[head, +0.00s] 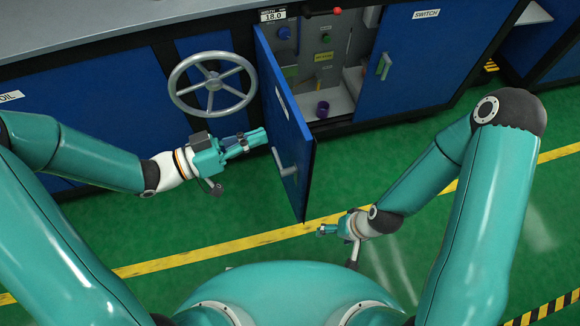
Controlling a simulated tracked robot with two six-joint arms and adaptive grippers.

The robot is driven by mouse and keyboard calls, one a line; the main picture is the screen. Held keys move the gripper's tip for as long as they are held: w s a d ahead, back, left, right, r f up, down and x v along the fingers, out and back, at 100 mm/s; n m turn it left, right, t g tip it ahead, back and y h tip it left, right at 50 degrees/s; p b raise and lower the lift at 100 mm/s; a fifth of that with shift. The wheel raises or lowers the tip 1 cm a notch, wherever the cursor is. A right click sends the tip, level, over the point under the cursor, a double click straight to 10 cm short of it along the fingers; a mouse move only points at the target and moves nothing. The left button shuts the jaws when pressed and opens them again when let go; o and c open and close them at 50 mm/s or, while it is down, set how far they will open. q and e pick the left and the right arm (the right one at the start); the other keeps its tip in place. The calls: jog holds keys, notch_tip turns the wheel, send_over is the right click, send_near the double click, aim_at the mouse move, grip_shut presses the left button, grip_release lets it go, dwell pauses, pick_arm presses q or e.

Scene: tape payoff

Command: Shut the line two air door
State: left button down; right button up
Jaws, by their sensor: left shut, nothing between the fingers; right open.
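A blue cabinet door (287,118) with a white label stands swung open, hinged at its left side, and sticks out from the cabinet front. A light grey handle (284,165) is on its lower part. The label is too oblique to read, so I cannot tell if it names line two air. My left gripper (262,135) is shut and empty, just left of the open door; I cannot tell whether it touches the door. My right gripper (322,231) is open and empty, low in front of the cabinet, to the right of the door's outer edge.
The open compartment (340,95) holds a blue knob (284,33), a yellow label and a purple cup (322,109). A grey handwheel (212,84) is left of the door. A closed door labelled SWITCH (425,50) is at the right. Green floor in front is clear.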

pick_arm(q)
notch_tip(320, 180, down, 4)
jog(key=s+a+m+g+h+b, duration=0.1)
jog(key=s+a+m+g+b, duration=0.1)
jog(key=s+m+b, duration=0.3)
jog(key=t+b, duration=0.1)
jog(key=b, duration=0.7)
send_near(302, 149)
jog(key=shift+y, duration=0.3)
jog(key=b+x, duration=0.1)
jog(key=x, duration=0.1)
jog(key=b+x, duration=0.1)
jog(key=x, duration=0.1)
jog(key=b+x, duration=0.1)
jog(key=x, duration=0.2)
jog(key=shift+d+r+b, duration=0.1)
jog(key=shift+r+b, duration=0.2)
jog(key=shift+r, duration=0.05)
pick_arm(e)
notch_tip(302, 149, down, 19)
jog(key=shift+f, duration=0.15)
pick_arm(q)
jog(key=shift+d, duration=0.15)
